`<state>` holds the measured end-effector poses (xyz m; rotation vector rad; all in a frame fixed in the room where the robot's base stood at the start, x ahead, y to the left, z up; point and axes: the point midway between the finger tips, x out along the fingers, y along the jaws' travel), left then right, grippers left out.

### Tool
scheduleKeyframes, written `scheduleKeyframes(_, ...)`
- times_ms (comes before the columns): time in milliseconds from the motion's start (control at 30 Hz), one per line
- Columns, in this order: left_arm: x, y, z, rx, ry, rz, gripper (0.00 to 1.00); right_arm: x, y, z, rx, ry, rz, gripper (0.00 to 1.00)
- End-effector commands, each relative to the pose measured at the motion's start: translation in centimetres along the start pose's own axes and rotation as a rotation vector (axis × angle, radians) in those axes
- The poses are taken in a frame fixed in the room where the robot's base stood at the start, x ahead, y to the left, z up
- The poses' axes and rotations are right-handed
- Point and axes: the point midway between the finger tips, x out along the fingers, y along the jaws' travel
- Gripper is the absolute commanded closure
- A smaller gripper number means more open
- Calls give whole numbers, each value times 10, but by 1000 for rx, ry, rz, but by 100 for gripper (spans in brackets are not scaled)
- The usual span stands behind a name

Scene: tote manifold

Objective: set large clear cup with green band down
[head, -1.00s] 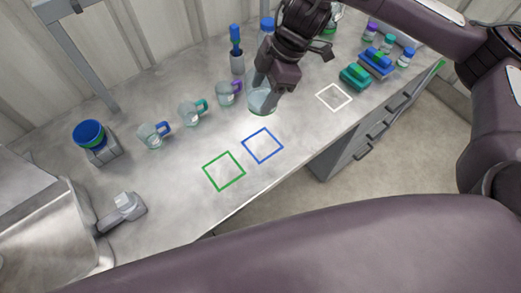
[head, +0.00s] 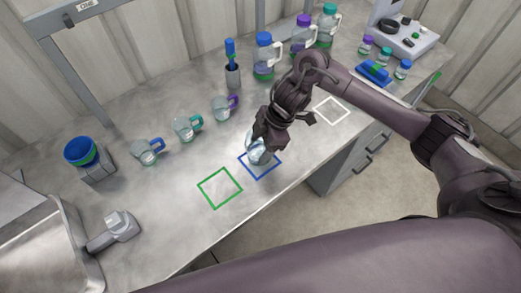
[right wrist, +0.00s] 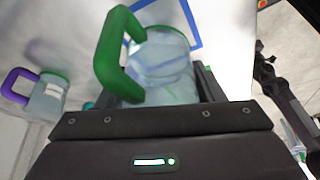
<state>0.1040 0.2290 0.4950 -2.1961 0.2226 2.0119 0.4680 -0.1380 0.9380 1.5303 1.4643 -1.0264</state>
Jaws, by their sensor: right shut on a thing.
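My right gripper (head: 262,138) is shut on the large clear cup (head: 258,156), over the blue square outline (head: 272,174). In the right wrist view the clear cup (right wrist: 170,68) has a thick green handle (right wrist: 112,58) and stands between the fingers of the right gripper (right wrist: 160,97). The blue outline (right wrist: 194,22) shows beyond it. In the head view the gripper hides the cup's top. I cannot tell whether its base touches the table. My left gripper is not in view.
Smaller cups with blue (head: 148,152), teal (head: 187,128) and purple (head: 225,106) handles stand left of the gripper. A green outline (head: 220,188) and a white outline (head: 332,110) are empty. Large handled bottles (head: 265,58) stand behind. A sink (head: 45,245) is at left.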

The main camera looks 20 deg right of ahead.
Motion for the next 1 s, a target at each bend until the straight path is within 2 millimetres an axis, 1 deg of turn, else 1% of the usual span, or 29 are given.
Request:
scheduleKeyframes(33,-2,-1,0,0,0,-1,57,8,-1,3,3,1,-4,64)
scheduleKeyframes(100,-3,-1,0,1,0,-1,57,16,0,6,2,2,-3,64)
scheduleKeyframes(200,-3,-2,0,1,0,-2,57,23,0,9,0,1,-1,64)
scheduleKeyframes(467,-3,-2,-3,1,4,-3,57,24,0,10,-1,1,0,64)
scheduleKeyframes(600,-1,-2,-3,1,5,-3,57,28,0,11,0,1,0,64)
scheduleKeyframes(633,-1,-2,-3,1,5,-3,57,28,0,11,0,1,0,36)
scheduleKeyframes(700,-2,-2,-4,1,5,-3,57,28,0,11,0,1,0,27)
scheduleKeyframes(767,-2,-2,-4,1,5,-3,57,28,0,11,0,1,0,19)
scheduleKeyframes(800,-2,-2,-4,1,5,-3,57,28,0,11,0,1,0,17)
scheduleKeyframes(1000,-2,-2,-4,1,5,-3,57,27,0,11,0,1,0,17)
